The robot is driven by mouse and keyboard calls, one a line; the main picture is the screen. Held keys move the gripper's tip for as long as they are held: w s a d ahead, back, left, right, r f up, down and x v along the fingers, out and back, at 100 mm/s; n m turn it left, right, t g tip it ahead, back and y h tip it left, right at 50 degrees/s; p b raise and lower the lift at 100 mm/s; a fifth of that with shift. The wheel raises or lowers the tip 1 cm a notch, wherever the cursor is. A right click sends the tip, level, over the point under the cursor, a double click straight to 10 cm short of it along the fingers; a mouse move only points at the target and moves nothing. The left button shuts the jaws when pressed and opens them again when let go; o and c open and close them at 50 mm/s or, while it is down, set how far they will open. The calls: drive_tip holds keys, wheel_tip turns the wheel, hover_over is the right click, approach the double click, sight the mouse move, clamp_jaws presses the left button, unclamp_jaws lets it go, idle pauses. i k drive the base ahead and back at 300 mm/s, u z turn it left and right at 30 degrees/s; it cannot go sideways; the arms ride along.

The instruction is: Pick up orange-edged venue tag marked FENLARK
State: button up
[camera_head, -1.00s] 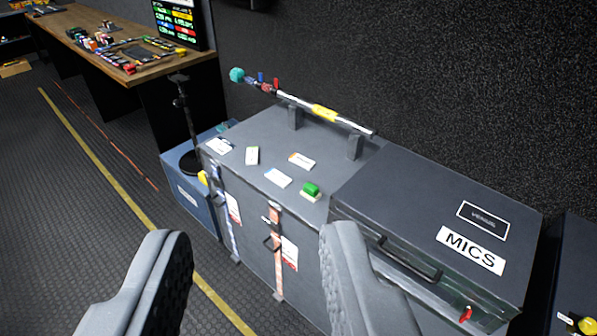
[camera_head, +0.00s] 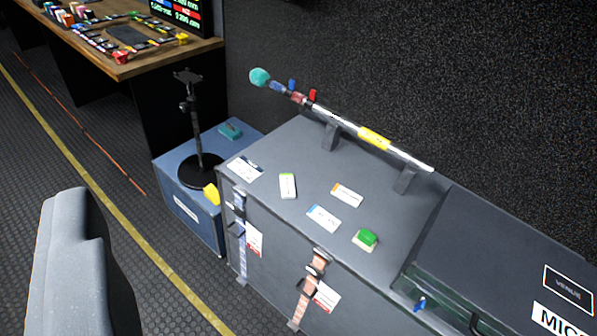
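A small white tag with an orange edge (camera_head: 347,195) lies flat on top of the grey case (camera_head: 300,150), toward its right part. Its print is too small to read, so I cannot confirm FENLARK. Near it lie a blue-edged tag (camera_head: 323,219), a green-edged tag (camera_head: 288,186) and a dark-marked white tag (camera_head: 245,168). A green block (camera_head: 367,237) sits on another pale tag. One finger of my gripper (camera_head: 78,265) shows at lower left, well apart from the tags. The other finger is out of view. The gripper looks wide open, with nothing held.
A pole with a teal tip (camera_head: 345,125) rests on brackets along the back of the case. A dark MICS case (camera_head: 500,260) stands at right. A black stand (camera_head: 197,130) is on a blue box (camera_head: 180,205) at left. A dark wall rises behind.

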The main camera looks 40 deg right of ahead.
sight(345, 194)
drive_tip(key=z, duration=0.2)
drive_tip(key=i, duration=1.25)
drive_tip(key=z, duration=0.85)
drive_tip(key=i, duration=0.25)
drive_tip(key=z, duration=0.2)
